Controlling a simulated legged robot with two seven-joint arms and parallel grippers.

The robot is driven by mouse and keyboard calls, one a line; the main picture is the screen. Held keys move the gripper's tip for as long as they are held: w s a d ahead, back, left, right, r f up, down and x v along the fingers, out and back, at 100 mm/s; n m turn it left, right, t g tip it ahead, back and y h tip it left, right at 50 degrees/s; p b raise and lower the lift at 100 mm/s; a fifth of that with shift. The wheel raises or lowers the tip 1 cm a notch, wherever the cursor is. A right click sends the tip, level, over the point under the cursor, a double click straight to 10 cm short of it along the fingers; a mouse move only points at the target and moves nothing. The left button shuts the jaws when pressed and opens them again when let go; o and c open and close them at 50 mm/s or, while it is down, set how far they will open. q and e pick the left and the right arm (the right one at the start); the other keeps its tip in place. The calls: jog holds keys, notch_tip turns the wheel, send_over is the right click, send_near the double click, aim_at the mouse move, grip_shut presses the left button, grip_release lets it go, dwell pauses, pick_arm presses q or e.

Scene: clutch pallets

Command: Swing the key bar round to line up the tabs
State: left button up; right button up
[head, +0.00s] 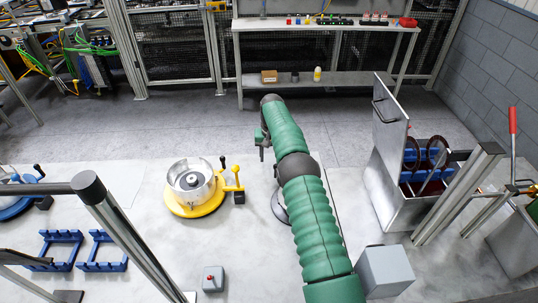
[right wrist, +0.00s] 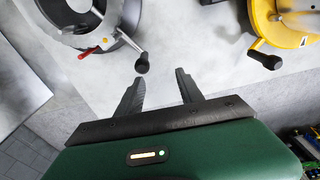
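A grey bar with a dark ball knob (right wrist: 142,65), which looks like the key bar, reaches out from a silver ring fixture (right wrist: 68,38) in the right wrist view. A red-tipped piece (right wrist: 84,57) sits beside the bar's hub. In the head view my right arm hides most of this fixture; only a dark rim (head: 279,207) shows. My right gripper (right wrist: 159,76) is open and empty. Its fingers lie just short of the knob, apart from it. In the head view the gripper (head: 262,148) is partly hidden at the arm's far end. My left gripper is not in view.
A yellow fixture (head: 185,210) with a silver drum and black-knobbed handle stands left of my arm. A metal bin (head: 391,205) with a raised lid stands right. Blue racks (head: 100,267) and a grey button box (head: 213,279) lie on the near table. A workbench (head: 320,25) stands behind.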

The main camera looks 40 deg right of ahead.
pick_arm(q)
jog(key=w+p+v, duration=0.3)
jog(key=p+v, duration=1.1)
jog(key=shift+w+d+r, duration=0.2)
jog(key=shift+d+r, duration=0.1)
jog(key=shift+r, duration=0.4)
